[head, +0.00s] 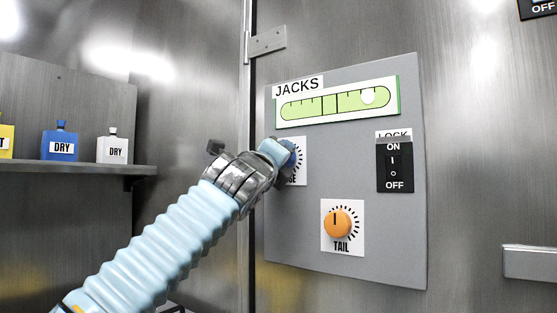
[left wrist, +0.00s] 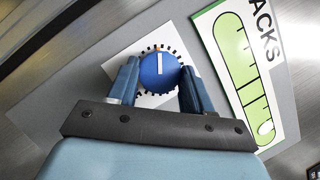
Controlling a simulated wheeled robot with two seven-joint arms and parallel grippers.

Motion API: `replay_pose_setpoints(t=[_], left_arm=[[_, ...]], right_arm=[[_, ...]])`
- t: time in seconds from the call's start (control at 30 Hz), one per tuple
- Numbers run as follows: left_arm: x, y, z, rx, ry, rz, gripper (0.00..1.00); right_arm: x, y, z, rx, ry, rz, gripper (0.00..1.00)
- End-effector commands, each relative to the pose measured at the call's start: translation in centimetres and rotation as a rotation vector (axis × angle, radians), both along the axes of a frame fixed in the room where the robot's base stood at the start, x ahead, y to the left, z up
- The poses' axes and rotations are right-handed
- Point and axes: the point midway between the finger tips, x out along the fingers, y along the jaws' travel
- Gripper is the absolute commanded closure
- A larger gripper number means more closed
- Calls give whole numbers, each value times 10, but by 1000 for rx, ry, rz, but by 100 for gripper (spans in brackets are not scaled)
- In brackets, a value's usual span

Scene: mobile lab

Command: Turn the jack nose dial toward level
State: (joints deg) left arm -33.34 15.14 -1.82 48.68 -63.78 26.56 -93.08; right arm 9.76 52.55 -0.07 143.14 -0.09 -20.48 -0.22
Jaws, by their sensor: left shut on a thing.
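The blue nose dial (left wrist: 159,71) with a white pointer line sits on a white ticked plate in the left wrist view. My left gripper (left wrist: 158,84) is shut on this dial, one finger at each side. In the head view my left gripper (head: 284,158) covers most of the dial and part of its label. The green level gauge (head: 340,102) is above it on the JACKS panel (head: 300,220). Its pale bubble (head: 368,95) lies right of the centre marks. My right gripper is in neither view.
An orange TAIL dial (head: 338,223) is below right of the nose dial. A black LOCK switch (head: 395,166) marked ON and OFF is at the panel's right. A shelf (head: 60,167) at left holds yellow, blue and white bottles. A grey handle-like block (head: 530,262) is at lower right.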

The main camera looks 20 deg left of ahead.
Motion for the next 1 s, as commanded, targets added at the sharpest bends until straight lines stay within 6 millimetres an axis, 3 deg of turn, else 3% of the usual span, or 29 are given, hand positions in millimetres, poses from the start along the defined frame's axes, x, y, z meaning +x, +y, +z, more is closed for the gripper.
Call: replay_pose_setpoints(t=[0.5, 1.0], left_arm=[[0, -2, 6, -431, 159, 0, 80], [0, -1, 5, -634, 232, 1, 80]], right_arm=[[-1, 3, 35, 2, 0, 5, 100], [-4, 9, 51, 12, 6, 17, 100]])
